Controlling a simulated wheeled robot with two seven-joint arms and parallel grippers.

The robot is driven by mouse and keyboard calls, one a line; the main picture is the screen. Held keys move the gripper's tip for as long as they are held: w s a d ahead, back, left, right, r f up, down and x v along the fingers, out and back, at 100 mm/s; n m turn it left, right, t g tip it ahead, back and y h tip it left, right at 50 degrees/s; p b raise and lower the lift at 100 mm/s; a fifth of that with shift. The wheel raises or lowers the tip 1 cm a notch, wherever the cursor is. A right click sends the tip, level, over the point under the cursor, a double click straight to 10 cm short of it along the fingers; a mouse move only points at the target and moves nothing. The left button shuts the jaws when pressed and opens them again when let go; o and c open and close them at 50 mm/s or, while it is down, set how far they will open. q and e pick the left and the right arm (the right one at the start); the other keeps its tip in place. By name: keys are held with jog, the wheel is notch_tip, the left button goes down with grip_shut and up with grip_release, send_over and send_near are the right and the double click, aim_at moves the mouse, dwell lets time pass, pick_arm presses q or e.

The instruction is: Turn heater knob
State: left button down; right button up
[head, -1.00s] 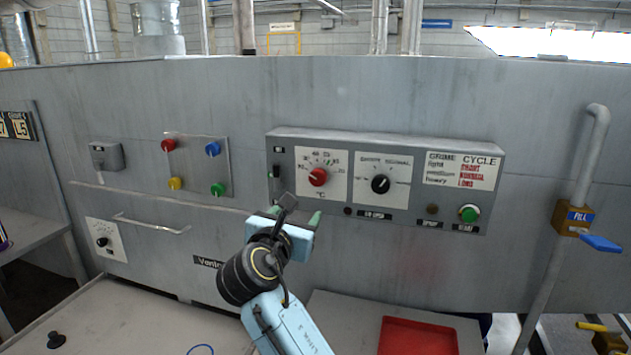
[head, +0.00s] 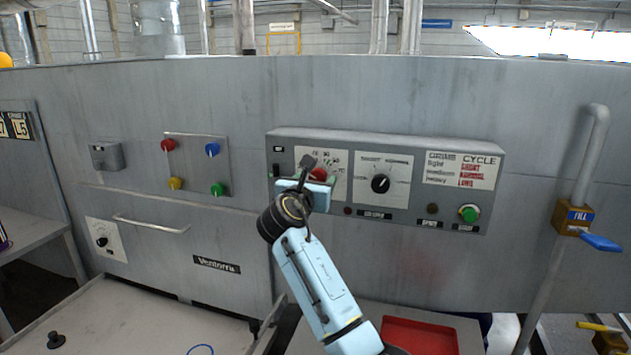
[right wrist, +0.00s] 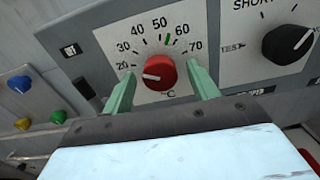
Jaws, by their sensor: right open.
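The red heater knob (right wrist: 159,73) sits on a white dial marked from 20 to 70 °C, with a green mark near 60. Its white pointer line points left, toward the low end of the scale. In the head view the knob (head: 318,174) is partly hidden by my right gripper (head: 307,180). In the right wrist view my right gripper (right wrist: 160,82) is open, with one green finger on each side of the knob. Gaps show between the fingers and the knob. My left gripper is not in view.
A black knob (head: 380,184) is right of the red one on the same control box (head: 480,143). A green button (head: 469,213) is farther right. Coloured buttons sit on a plate (head: 197,150) at left. A red tray (head: 420,337) lies below.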

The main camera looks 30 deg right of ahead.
jog(key=shift+w+d, duration=0.1)
jog(key=shift+c, duration=0.5)
jog(key=c, duration=0.9)
jog(key=shift+m, duration=0.3)
jog(key=m+p, duration=0.1)
jog(key=m, duration=0.1)
jog(key=shift+m+p, duration=0.4)
jog(key=m, duration=0.3)
jog(key=shift+m, duration=0.3)
jog(key=m+b, duration=0.3)
jog(key=m, duration=0.7)
jog(key=shift+f+m, duration=0.1)
jog(key=shift+m, duration=0.3)
